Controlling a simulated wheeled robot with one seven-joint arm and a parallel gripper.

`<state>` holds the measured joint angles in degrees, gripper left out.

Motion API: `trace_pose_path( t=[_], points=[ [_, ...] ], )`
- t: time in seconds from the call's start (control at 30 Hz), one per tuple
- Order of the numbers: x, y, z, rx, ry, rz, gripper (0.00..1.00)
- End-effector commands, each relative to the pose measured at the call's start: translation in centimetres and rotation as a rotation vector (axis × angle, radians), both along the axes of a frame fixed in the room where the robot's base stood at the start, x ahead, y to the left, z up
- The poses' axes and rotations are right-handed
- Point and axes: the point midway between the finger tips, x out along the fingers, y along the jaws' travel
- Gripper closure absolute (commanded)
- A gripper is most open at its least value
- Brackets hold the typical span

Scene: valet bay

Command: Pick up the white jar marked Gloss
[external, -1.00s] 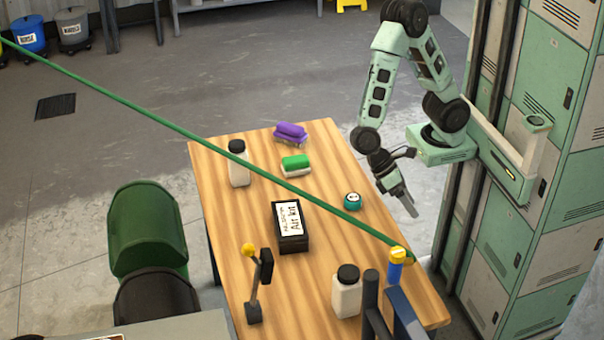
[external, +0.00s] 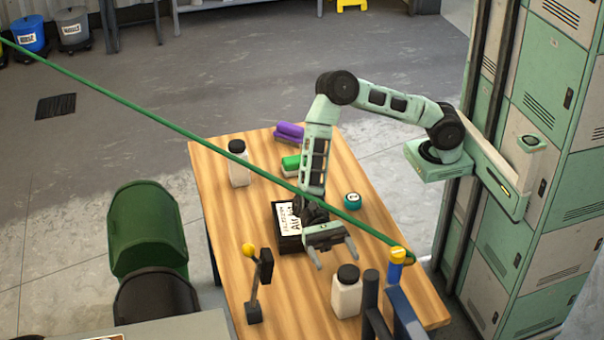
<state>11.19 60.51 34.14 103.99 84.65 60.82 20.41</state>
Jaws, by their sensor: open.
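Two white jars with black lids stand upright on the wooden table (external: 222,203). One white jar (external: 347,297) is near the front right of the table, and the other white jar (external: 238,169) is at the back left. No marking can be read on either, so I cannot tell which is Gloss. My gripper (external: 337,259) is open and empty above the table, its fingers pointing toward the front jar. It appears just behind that jar and apart from it.
A black labelled box (external: 290,240) lies close beside my gripper. A green strap (external: 140,105) crosses the view over the table. A teal round item (external: 352,200), green brush (external: 290,163), purple brush (external: 289,132), yellow-knobbed lever (external: 253,285) and blue post (external: 396,270) stand around.

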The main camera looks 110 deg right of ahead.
Motion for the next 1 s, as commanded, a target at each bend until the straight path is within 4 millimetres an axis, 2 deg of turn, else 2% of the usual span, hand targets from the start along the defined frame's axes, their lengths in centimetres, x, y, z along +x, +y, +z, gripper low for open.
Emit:
trace_pose_path(
  t=[0.1, 0.23, 0.47, 0.8, 1.0],
  points=[
    [-0.2, 2.7, 0.0, 0.001, -0.001, 0.004, 0.18],
    [-0.2, 4.8, 0.0, -0.001, -0.001, 0.003, 0.18],
    [-0.3, 6.4, 0.0, -0.001, -0.001, 0.002, 0.18],
    [-0.3, 10.8, 0.0, -0.002, -0.001, 0.002, 0.18],
    [-0.2, 11.3, 0.0, -0.002, -0.001, 0.0, 0.18]
  ],
)
